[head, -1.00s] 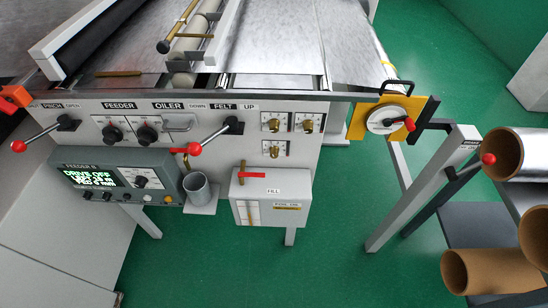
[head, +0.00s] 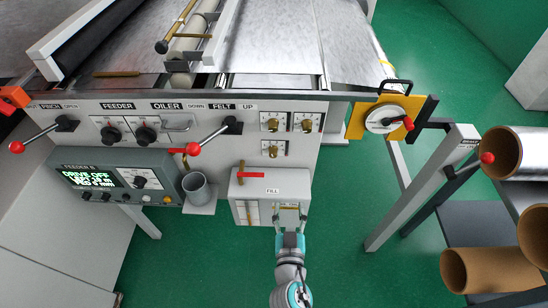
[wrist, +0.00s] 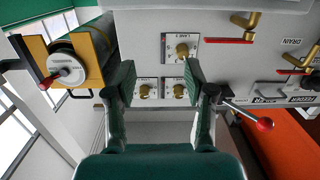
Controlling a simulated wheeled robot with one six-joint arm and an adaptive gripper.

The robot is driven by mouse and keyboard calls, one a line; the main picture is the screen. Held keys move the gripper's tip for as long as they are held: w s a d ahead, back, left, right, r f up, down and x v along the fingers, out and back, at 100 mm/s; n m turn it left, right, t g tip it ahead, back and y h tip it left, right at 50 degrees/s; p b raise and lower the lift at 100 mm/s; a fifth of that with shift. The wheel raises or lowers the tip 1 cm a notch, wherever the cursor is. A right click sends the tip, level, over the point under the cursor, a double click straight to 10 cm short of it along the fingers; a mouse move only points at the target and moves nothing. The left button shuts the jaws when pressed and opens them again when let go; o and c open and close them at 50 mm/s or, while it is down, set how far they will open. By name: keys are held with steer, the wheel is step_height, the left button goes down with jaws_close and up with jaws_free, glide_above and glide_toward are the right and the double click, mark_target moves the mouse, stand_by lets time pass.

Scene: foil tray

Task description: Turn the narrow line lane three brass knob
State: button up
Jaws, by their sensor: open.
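Three brass knobs on small white plates sit on the right part of the grey machine panel. Two are side by side, the upper left knob (head: 272,125) and the upper right knob (head: 307,125), with a lower knob (head: 273,151) beneath the left one. My gripper (head: 290,208) is open and empty, below the knobs in front of the fill box. In the wrist view, which is upside down, the lower knob (wrist: 182,50) shows beyond my open fingertips (wrist: 160,76).
The white fill box (head: 262,184) with a red-handled valve (head: 250,175) juts out below the knobs. A red-ball lever (head: 194,148) stands out at their left. A yellow plate with a handwheel (head: 384,121) is at their right.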

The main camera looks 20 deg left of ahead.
steer(key=t, duration=0.1)
glide_toward(273, 157)
steer(key=shift+m, duration=0.3)
steer(key=x, duration=0.9)
steer(key=shift+w+a, duration=0.1)
steer(key=shift+w, duration=0.15)
jaws_close()
